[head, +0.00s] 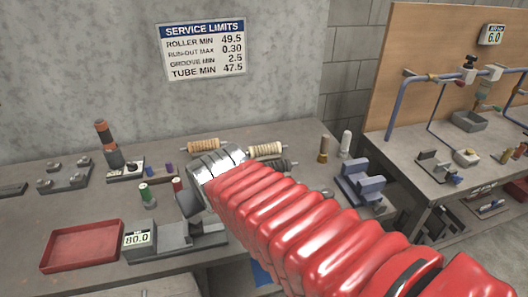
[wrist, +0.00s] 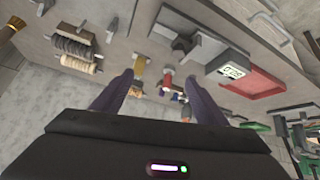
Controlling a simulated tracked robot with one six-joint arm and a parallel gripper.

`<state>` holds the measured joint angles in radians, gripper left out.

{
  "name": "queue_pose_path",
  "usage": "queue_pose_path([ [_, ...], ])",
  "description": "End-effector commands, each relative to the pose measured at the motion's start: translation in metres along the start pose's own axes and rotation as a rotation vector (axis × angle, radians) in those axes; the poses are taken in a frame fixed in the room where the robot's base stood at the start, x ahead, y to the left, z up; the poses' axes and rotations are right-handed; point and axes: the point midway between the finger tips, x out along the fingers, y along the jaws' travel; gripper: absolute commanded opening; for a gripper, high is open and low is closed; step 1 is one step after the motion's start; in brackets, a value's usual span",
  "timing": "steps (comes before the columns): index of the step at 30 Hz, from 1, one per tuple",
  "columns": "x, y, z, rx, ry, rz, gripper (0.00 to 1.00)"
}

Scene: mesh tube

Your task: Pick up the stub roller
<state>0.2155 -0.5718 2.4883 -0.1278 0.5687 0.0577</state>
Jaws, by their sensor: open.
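My gripper (wrist: 160,77) is open in the wrist view, its two dark fingers apart with nothing held between them. Several rollers lie at the back of the bench beyond my red-sleeved arm in the head view: an amber one (head: 203,146), a cream one (head: 265,150) and a dark one partly hidden by my arm. In the wrist view a dark ribbed roller (wrist: 73,47) and a cream roller (wrist: 80,65) lie side by side, left of the fingers. I cannot tell which piece is the stub roller. Small pieces show between and beyond the fingers.
On the bench are a red tray (head: 84,246), a gauge reading 80.0 (head: 138,239), a green-banded cylinder (head: 147,195), an orange-and-black post (head: 108,145) and blue-grey V-blocks (head: 360,186). A second bench with pipework (head: 425,75) stands at right.

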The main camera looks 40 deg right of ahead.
Motion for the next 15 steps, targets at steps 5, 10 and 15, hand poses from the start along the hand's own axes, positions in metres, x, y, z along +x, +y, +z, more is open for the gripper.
queue_pose_path([
  [5, 0.041, 0.061, -0.029, 0.069, 0.096, 0.108, 0.80],
  [10, 0.073, 0.116, -0.047, 0.112, 0.191, 0.177, 0.92],
  [15, 0.100, 0.167, -0.053, 0.149, 0.281, 0.209, 1.00],
])
